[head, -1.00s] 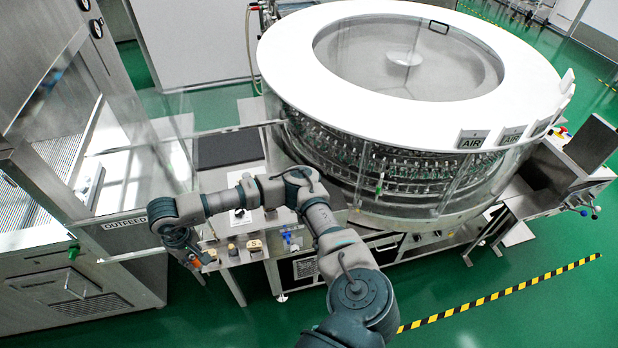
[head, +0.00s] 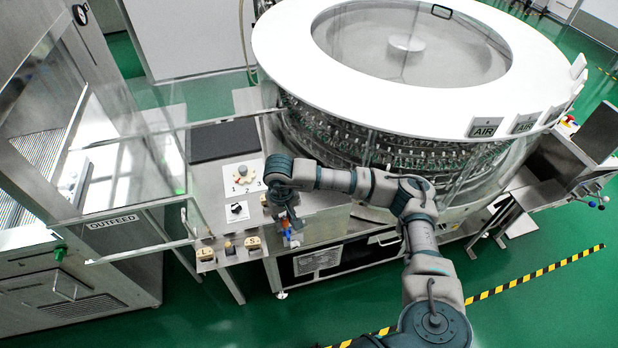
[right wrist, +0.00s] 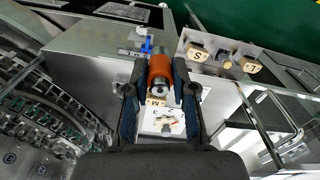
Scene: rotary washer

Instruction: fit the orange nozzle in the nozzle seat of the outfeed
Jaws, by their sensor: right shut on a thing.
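The orange nozzle (right wrist: 159,70) is between the two fingers of my right gripper (right wrist: 158,88) in the right wrist view, with a grey metal end showing. In the head view the right gripper (head: 283,212) is over the right end of the outfeed's side table, and the orange of the nozzle (head: 286,223) shows at its tip. A blue fitting (head: 290,237) is just below it; it also shows past the nozzle in the right wrist view (right wrist: 147,46). I cannot tell which part is the nozzle seat. My left gripper is not in view.
The outfeed label (head: 112,222) is on a clear-walled guard at left. Small lettered blocks (head: 229,248) line the table's front edge. A numbered plate (head: 238,186) with a beige knob and a black dial (head: 236,211) are close by. The round washer (head: 275,50) stands behind.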

